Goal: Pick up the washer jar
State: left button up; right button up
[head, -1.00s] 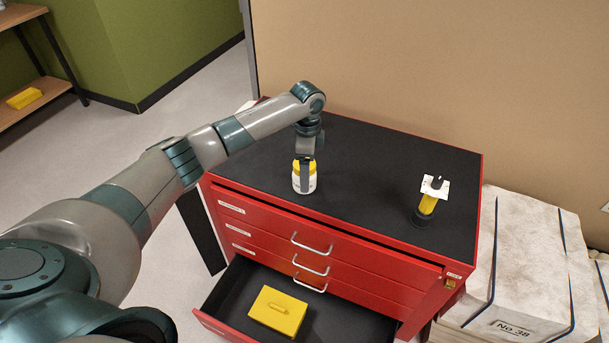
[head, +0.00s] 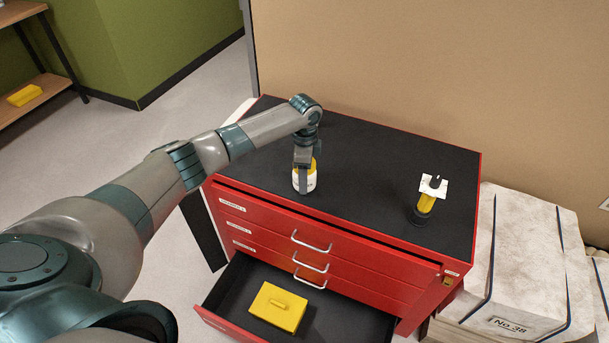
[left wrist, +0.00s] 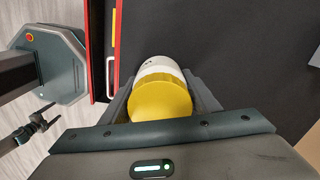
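The washer jar (head: 311,182) is white with a yellow lid and stands upright on the black top of the red cabinet, near its front edge. My left gripper (head: 303,187) points down over it, with a finger in front of the jar hiding part of it. In the left wrist view the jar's yellow lid (left wrist: 160,100) sits between the two fingers of the left gripper (left wrist: 160,85). The fingers look open around the jar; contact is hard to make out.
A yellow and black item with a white plate (head: 427,200) stands on the cabinet top's right side. The lowest drawer (head: 238,283) is pulled out and holds a yellow lidded block (head: 278,308). Wrapped white blocks (head: 522,260) are stacked at the right. The cabinet top's middle is clear.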

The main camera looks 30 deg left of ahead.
pick_arm(q)
jog(key=shift+c, duration=0.7)
jog(key=shift+r, duration=0.15)
jog(key=shift+r+b, duration=0.5)
jog(key=shift+r, duration=0.4)
jog(key=shift+d+r+b, duration=0.15)
jog(key=shift+r+b, duration=0.05)
jog(key=shift+r, duration=0.4)
jog(key=shift+d+r+b, duration=0.15)
jog(key=shift+r+b, duration=0.05)
jog(key=shift+r, duration=0.35)
jog(key=s+d+r+b, duration=0.2)
jog(key=d+r, duration=0.4)
jog(key=d, duration=0.4)
jog(key=shift+s+d+r+b, duration=0.35)
jog(key=shift+s+b, duration=0.05)
jog(key=shift+b, duration=0.05)
